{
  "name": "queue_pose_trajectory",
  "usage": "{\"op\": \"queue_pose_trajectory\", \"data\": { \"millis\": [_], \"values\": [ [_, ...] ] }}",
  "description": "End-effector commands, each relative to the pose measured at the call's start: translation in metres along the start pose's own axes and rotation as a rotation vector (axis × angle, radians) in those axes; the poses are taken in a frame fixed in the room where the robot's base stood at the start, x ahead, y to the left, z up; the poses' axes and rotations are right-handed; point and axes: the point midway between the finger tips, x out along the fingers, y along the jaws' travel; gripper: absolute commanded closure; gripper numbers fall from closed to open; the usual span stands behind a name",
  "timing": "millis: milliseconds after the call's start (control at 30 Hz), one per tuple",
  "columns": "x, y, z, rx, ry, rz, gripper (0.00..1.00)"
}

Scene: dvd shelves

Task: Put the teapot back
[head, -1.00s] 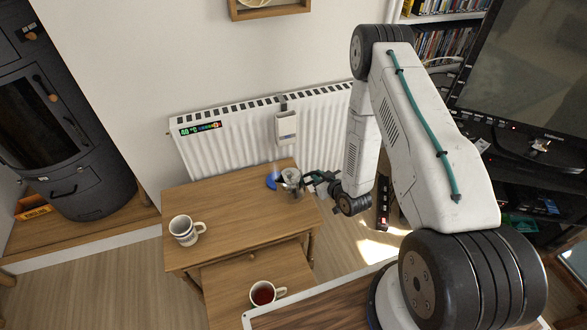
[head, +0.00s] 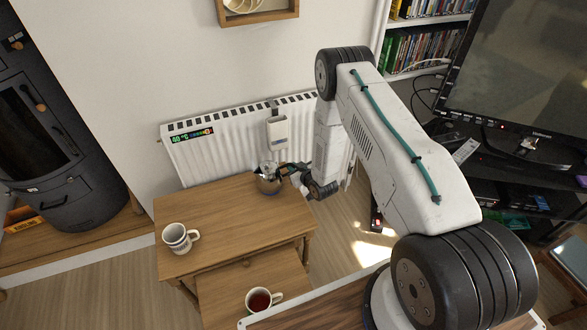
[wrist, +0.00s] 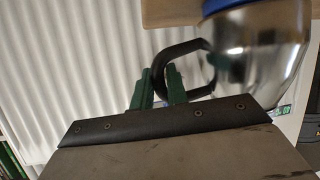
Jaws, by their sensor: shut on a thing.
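The teapot (head: 269,184) is shiny metal with a black handle and hangs over or stands at the back right of the wooden table. In the wrist view the teapot (wrist: 262,55) is large at upper right, cut off by the frame edge. My gripper (head: 297,170) is to its right, and its green fingers (wrist: 160,84) are shut on the black handle (wrist: 172,56). A blue thing (wrist: 214,5) shows at the pot's edge on the table side in the wrist view. I cannot tell whether the pot touches the table.
The wooden table (head: 220,222) has a white mug (head: 176,238) at its left. A lower table (head: 250,278) in front holds a cup of dark red drink (head: 259,300). A white radiator (head: 210,155) stands close behind. The table's middle is clear.

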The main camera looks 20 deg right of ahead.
Motion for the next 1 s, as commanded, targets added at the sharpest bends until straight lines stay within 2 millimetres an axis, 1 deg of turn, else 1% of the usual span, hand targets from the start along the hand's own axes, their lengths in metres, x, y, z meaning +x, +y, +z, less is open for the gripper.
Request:
{"op": "queue_pose_trajectory", "data": {
  "millis": [200, 233, 267, 300, 567, 667, 767, 1000],
  "values": [
    [0.001, 0.001, 0.001, 0.000, 0.003, 0.001, 1.00],
    [0.001, 0.000, 0.002, 0.000, 0.001, 0.001, 0.77],
    [0.001, 0.000, 0.002, 0.000, 0.001, 0.001, 0.68],
    [0.001, 0.000, 0.002, 0.000, 0.001, 0.001, 0.63],
    [0.000, 0.000, 0.002, 0.000, 0.001, 0.001, 0.63],
    [-0.005, 0.001, 0.002, 0.001, -0.001, 0.001, 0.63],
    [-0.019, 0.001, 0.003, 0.002, -0.002, 0.002, 0.63],
    [-0.070, 0.001, 0.002, 0.002, -0.002, 0.002, 0.63]
  ]
}}
